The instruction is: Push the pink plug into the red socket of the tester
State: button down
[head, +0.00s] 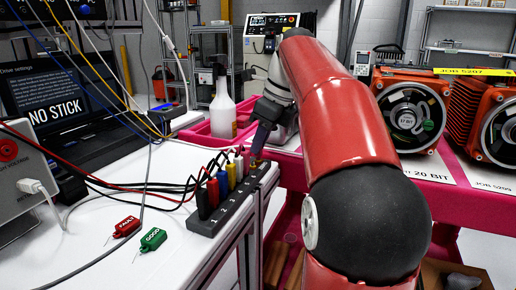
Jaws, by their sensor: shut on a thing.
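My gripper (259,148) is at the far end of a dark grey numbered plug rack (203,224) on the white bench. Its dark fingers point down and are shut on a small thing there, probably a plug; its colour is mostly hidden. A pale pinkish plug (239,166) stands in the rack just left of the fingers, but I cannot tell if it is the pink plug. A white box marked for high voltage, with a round red socket-like fitting (8,150), stands at the far left. It may be the tester, only partly in view.
Black, blue (213,192), red and yellow plugs with leads stand in the rack. Wires hang at left. A white bottle (222,108) stands behind. Orange motor units (412,110) are at right.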

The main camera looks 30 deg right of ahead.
jog(key=shift+r, duration=0.1)
jog(key=shift+r+p, duration=1.1)
jog(key=shift+r, duration=1.35)
jog(key=shift+s, duration=0.1)
